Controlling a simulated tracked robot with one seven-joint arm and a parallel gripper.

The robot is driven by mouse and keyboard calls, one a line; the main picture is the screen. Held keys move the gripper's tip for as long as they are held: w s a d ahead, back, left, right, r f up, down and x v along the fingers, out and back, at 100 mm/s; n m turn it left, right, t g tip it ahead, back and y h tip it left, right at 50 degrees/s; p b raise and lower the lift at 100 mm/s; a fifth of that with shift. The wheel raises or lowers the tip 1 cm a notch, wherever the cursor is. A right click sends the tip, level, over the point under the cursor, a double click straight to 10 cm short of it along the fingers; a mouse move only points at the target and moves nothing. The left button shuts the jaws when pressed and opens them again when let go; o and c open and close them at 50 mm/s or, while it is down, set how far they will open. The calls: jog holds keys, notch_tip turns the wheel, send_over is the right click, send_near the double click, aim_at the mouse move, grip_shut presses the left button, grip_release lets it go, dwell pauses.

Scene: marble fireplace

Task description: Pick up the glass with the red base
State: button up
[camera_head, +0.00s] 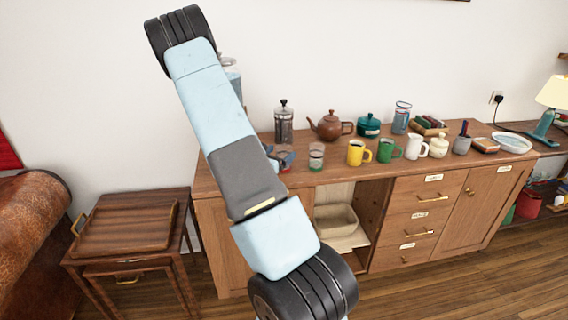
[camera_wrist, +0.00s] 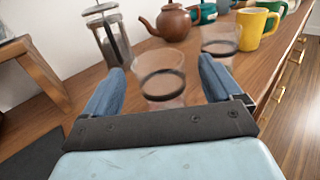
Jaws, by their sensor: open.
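A clear glass with a dark band and a pinkish-red base (camera_wrist: 163,82) stands upright on the wooden sideboard. In the wrist view it shows between the two blue fingers of my gripper (camera_wrist: 161,70), with a gap on each side. My gripper is open. Its front bar cuts close to the glass's base in the picture. In the head view my gripper (camera_head: 282,156) is mostly hidden behind my arm, at the sideboard's left end. A second clear glass (camera_wrist: 220,42) stands just beyond, to the right; in the head view its base (camera_head: 316,163) looks greenish.
A French press (camera_wrist: 108,38) and a brown teapot (camera_wrist: 170,22) stand behind the glasses. A yellow mug (camera_wrist: 257,26) and a green mug (camera_head: 389,150) stand to the right on the sideboard (camera_head: 372,182). A wooden side table (camera_head: 130,240) is at left.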

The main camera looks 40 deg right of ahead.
aim_at(288, 147)
jog(key=shift+f+x, duration=0.2)
jog(key=shift+x, duration=2.45)
jog(key=c, duration=1.5)
jog(key=shift+c, duration=0.2)
jog(key=shift+r, duration=0.1)
